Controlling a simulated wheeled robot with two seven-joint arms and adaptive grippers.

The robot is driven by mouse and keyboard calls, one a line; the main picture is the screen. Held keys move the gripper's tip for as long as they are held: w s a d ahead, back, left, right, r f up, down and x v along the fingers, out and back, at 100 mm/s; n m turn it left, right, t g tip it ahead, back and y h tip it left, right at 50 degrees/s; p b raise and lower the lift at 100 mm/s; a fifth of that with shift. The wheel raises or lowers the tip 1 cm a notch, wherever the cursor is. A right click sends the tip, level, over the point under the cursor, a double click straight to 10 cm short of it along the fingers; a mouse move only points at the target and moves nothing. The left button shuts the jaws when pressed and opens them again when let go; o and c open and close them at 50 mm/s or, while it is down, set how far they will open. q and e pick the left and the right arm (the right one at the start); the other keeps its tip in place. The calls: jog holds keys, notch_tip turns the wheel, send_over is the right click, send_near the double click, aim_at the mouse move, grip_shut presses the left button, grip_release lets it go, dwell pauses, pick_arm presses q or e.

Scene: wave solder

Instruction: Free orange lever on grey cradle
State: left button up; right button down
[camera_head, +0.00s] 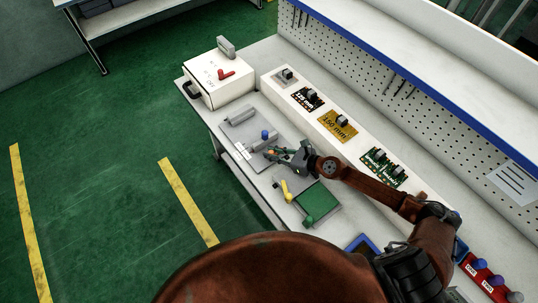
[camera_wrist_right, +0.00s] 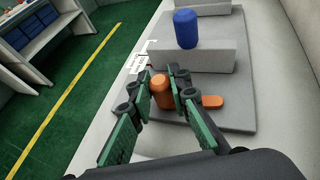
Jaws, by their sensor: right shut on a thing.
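The grey cradle is a flat plate with upright grey blocks (camera_wrist_right: 195,57), and it shows on the bench in the head view (camera_head: 238,116). A blue knob (camera_wrist_right: 186,28) stands on it, also visible in the head view (camera_head: 265,134). The orange lever has an upright round knob (camera_wrist_right: 162,91) and a flat arm (camera_wrist_right: 211,101) pointing right in the wrist view. My right gripper (camera_wrist_right: 163,88) is shut on the orange knob, with one finger on each side. In the head view this gripper (camera_head: 272,153) reaches over the cradle's near end and hides part of the lever. My left gripper is not in view.
A yellow lever (camera_head: 286,191) and a green board (camera_head: 317,200) lie nearer on the bench. A white box with a red switch (camera_head: 226,75) stands at the far left. A long white rack (camera_head: 360,141) holding boards runs behind, before a pegboard.

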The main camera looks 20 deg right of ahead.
jog(key=shift+s+a, duration=0.1)
jog(key=shift+a, duration=0.1)
jog(key=c, duration=1.8)
grip_release()
jog(key=shift+c, duration=0.2)
jog(key=shift+o, duration=0.4)
jog(key=shift+d, duration=0.1)
jog(key=v, duration=1.2)
jog(key=shift+r, duration=0.15)
